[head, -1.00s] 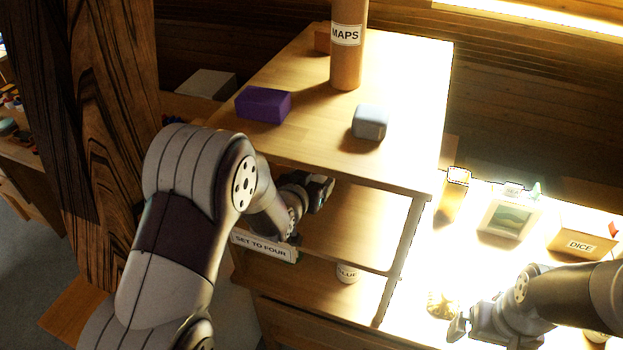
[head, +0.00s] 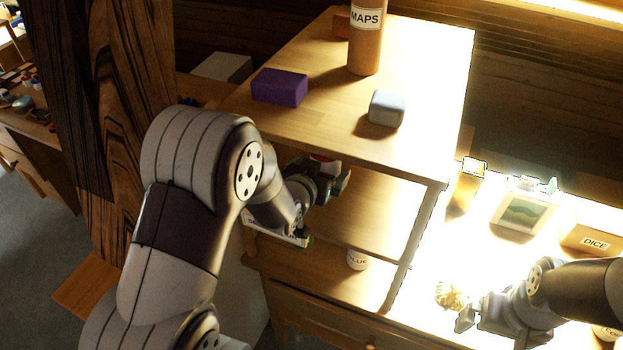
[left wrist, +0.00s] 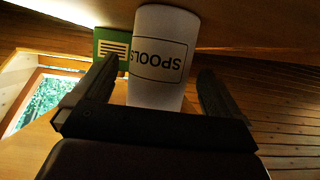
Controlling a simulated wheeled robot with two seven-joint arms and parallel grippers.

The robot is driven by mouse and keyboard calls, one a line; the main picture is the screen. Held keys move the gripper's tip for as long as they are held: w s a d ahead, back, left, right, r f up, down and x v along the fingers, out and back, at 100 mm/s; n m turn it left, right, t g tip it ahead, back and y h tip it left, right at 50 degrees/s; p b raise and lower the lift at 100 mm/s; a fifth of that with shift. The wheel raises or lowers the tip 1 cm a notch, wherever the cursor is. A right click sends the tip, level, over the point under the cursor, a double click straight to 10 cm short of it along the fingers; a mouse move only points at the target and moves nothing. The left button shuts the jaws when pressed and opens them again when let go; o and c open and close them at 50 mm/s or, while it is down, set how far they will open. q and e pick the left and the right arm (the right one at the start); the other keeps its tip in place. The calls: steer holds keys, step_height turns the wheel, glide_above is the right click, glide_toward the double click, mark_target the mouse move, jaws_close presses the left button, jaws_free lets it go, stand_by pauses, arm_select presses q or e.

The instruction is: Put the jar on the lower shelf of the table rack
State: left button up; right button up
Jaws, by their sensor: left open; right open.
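A white jar labelled SPOOLS (left wrist: 160,60) stands between the two spread fingers of my left gripper (left wrist: 158,78) in the left wrist view, its label upside down there. No contact between fingers and jar is clear. In the head view my left gripper (head: 327,188) reaches under the top board of the wooden table rack (head: 425,90); I cannot make out the SPOOLS jar there. My right gripper (head: 473,316) is open and empty over the bright tabletop.
A MAPS tube (head: 365,45), a purple block (head: 279,87) and a grey block (head: 386,108) stand on the rack's top. A picture frame (head: 523,210), a DICE box (head: 594,240) and a gold object (head: 449,295) are at right. A green card (left wrist: 112,46) is beside the SPOOLS jar.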

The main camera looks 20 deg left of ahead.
arm_select(q)
steer(key=v, duration=0.9)
steer(key=s+d+f+g, duration=0.1)
steer(key=s+f+g, duration=0.2)
steer(key=s+g, duration=0.3)
steer(key=s+d+f+g, duration=0.1)
steer(key=s+f+g, duration=0.2)
steer(key=s+g, duration=0.3)
steer(key=shift+s+f, duration=0.4)
steer(key=shift+s, duration=0.2)
